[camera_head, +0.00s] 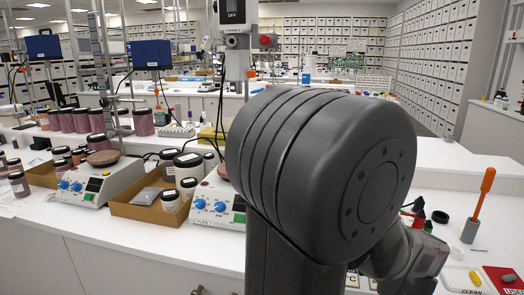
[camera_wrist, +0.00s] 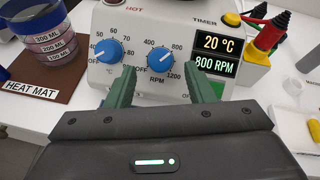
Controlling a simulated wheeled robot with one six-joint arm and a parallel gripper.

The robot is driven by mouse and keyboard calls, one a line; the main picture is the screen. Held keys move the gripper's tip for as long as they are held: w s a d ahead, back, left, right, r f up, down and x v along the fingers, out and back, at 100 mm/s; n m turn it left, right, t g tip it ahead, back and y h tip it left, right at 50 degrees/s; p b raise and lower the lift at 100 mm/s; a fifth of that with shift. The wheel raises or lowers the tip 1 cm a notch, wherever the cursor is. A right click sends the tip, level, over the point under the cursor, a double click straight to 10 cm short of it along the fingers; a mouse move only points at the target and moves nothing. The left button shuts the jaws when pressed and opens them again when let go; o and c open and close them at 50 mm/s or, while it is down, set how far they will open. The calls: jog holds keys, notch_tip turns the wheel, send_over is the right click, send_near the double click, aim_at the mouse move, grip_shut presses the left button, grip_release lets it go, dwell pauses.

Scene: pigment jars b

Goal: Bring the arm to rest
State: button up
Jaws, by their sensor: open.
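My gripper (camera_wrist: 163,85) shows in the wrist view, with two green fingers held apart and nothing between them. The fingers point at the front panel of a hotplate stirrer (camera_wrist: 135,82), near its two blue knobs. Its display (camera_wrist: 217,53) reads 20 °C and 800 RPM. I cannot tell whether the fingers touch the panel. In the head view my dark arm fills the middle and right, and it hides my gripper and part of the bench.
A second hotplate (camera_head: 97,182) and a cardboard tray (camera_head: 143,207) stand on the white bench at left. Several pigment jars (camera_head: 88,120) stand behind. An orange-handled tool (camera_head: 484,190) stands in a holder at right.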

jog(key=shift+x, duration=1.75)
jog(key=shift+s, duration=0.1)
